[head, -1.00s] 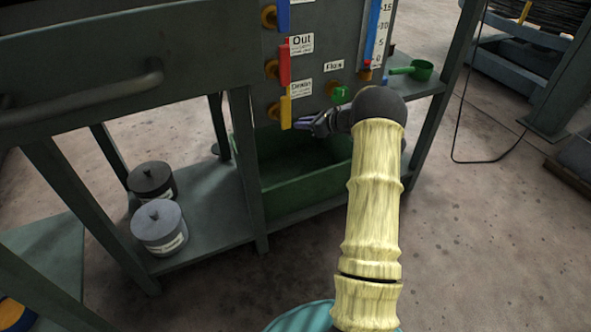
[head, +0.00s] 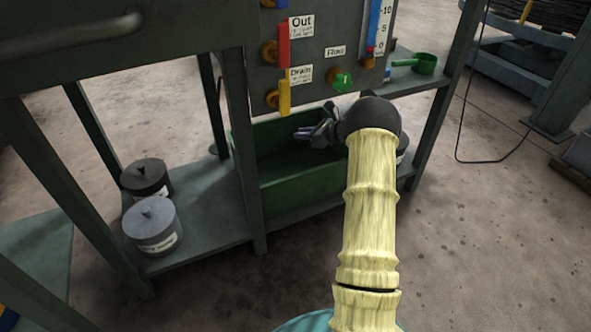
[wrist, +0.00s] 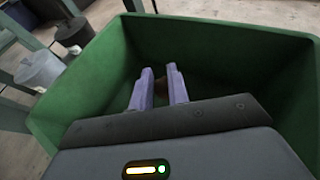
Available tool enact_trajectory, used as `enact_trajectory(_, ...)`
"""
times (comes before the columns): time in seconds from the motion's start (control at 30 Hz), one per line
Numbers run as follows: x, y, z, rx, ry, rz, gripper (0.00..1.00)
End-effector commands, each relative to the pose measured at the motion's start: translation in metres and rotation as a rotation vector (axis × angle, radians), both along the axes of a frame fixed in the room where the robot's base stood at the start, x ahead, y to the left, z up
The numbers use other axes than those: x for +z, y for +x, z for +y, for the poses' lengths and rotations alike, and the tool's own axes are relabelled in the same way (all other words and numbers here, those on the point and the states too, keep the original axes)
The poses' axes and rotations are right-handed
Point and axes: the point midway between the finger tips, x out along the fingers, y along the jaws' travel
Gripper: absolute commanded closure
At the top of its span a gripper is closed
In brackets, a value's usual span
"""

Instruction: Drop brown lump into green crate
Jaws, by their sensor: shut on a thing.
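The green crate (head: 310,195) stands on the lower shelf of the frame, below the valve panel. It fills most of the wrist view (wrist: 75,95), with its walls around my gripper. My gripper (head: 304,134) is over the crate opening in the head view, coming in from the right. In the wrist view my gripper (wrist: 160,72) points down into the crate. Its purple fingers are shut on the brown lump (wrist: 160,88), of which only a small dark brown part shows between them. The lump cannot be made out in the head view.
A dark lidded canister (head: 147,179) and a grey one (head: 153,226) stand on the shelf left of the crate. A yellow drain handle (head: 284,97) hangs just above my gripper. A green scoop (head: 424,64) lies on the right shelf.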

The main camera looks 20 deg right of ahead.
Motion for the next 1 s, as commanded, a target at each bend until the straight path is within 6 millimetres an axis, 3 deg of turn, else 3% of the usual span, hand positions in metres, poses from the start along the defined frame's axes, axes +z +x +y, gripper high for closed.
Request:
enact_trajectory(0.07, 0.0, 0.0, 0.0, 0.0, 0.0, 0.0, 1.0)
enact_trajectory(0.1, 0.0, 0.0, 0.0, 0.0, 0.0, 0.0, 0.75)
enact_trajectory(0.2, 0.0, 0.0, 0.0, 0.0, 0.0, 0.0, 0.58)
enact_trajectory(0.63, 0.005, -0.005, -0.004, -0.001, 0.001, 0.002, 0.58)
enact_trajectory(1.0, 0.027, -0.042, -0.03, -0.003, 0.001, 0.002, 0.58)
